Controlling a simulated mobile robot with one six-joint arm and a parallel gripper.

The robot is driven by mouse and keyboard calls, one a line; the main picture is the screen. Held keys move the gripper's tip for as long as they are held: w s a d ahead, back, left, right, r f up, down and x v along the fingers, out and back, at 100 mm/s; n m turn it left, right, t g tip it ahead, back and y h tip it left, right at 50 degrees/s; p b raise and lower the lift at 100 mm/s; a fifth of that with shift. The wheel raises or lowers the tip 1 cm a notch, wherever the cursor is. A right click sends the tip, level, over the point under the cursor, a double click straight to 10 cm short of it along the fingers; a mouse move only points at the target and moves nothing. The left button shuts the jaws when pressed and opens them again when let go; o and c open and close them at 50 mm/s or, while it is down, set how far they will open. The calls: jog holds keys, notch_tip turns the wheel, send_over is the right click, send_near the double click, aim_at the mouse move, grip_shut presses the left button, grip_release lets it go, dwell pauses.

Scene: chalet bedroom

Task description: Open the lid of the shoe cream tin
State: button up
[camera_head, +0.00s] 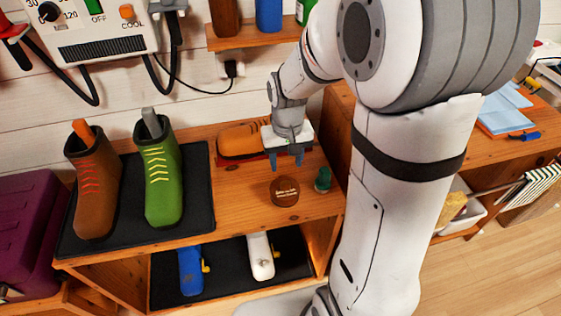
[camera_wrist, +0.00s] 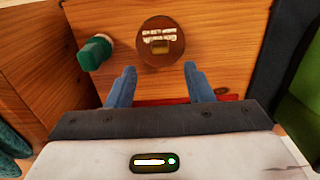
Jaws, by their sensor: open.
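The shoe cream tin (camera_head: 284,191) is a round, dark brown tin with pale lettering on its lid. It sits on the wooden bench top near the front edge, and its lid looks shut. In the wrist view the tin (camera_wrist: 160,43) lies beyond the fingertips, roughly centred between them. My gripper (camera_head: 287,164) is open and empty, above the bench and a little behind the tin in the head view. In the wrist view its two blue-grey fingers (camera_wrist: 160,75) stand apart, not touching the tin.
A small green bottle (camera_head: 323,179) stands just right of the tin. An orange-brown shoe (camera_head: 240,139) on a red base is behind my gripper. A brown boot (camera_head: 93,180) and a green boot (camera_head: 158,170) stand on a black mat (camera_head: 120,236) at the left. Bare wood lies left of the tin.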

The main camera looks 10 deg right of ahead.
aim_at(285, 182)
jog(key=shift+w+f, duration=0.25)
jog(key=shift+f, duration=0.85)
notch_tip(285, 182, down, 7)
jog(key=shift+r+b, duration=0.15)
jog(key=shift+b, duration=0.6)
jog(key=shift+c, duration=0.2)
grip_shut()
